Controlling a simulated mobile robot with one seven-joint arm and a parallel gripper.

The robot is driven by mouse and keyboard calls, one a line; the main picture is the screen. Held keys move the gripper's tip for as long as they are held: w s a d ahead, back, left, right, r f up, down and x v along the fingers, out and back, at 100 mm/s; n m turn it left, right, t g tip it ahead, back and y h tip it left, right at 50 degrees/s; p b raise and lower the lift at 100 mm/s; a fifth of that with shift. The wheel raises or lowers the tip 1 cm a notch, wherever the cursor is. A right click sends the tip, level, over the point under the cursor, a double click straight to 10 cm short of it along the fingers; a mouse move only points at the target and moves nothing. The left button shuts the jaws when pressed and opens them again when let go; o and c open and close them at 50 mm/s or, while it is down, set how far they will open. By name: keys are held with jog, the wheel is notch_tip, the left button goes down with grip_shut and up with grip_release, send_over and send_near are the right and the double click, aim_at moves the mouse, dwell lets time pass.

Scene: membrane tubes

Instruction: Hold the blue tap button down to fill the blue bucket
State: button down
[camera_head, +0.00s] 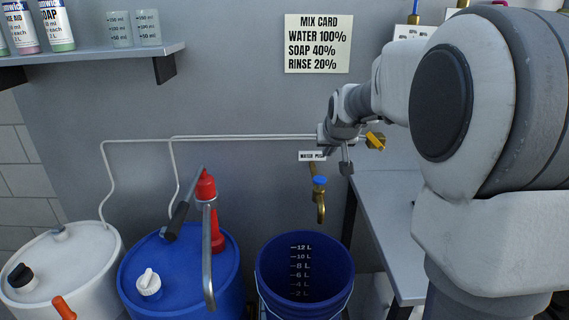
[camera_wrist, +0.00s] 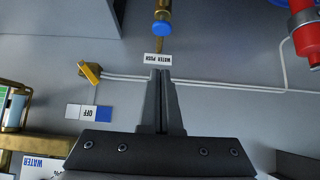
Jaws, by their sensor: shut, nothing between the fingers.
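The brass tap (camera_head: 321,208) is on the grey wall under a "WATER PUSH" label, with its blue button (camera_head: 320,181) on top. The button also shows in the wrist view (camera_wrist: 162,28), near the top edge. The blue bucket (camera_head: 264,268) stands upright below the spout; its inside scale shows and I see no water in it. No stream shows at the spout. My gripper (camera_head: 346,168) is shut and empty, to the right of the tap and slightly higher in the head view. In the wrist view my fingertips (camera_wrist: 160,72) are near the label, apart from the button.
A blue drum (camera_head: 140,262) with a red hand pump (camera_head: 207,190) stands left of the bucket. A white drum (camera_head: 90,262) is further left. A yellow valve lever (camera_head: 375,140) is by my wrist. A grey bench (camera_head: 385,215) is at right.

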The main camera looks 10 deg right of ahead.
dwell(0.3)
jog(key=b, duration=0.1)
send_over(320, 177)
jog(key=s, duration=0.3)
notch_tip(320, 177, down, 7)
jog(key=f, duration=0.3)
jog(key=shift+w+a+f+b, duration=0.15)
jog(key=shift+a+b, duration=0.15)
jog(key=shift+b, duration=0.1)
jog(key=shift+f, duration=0.4)
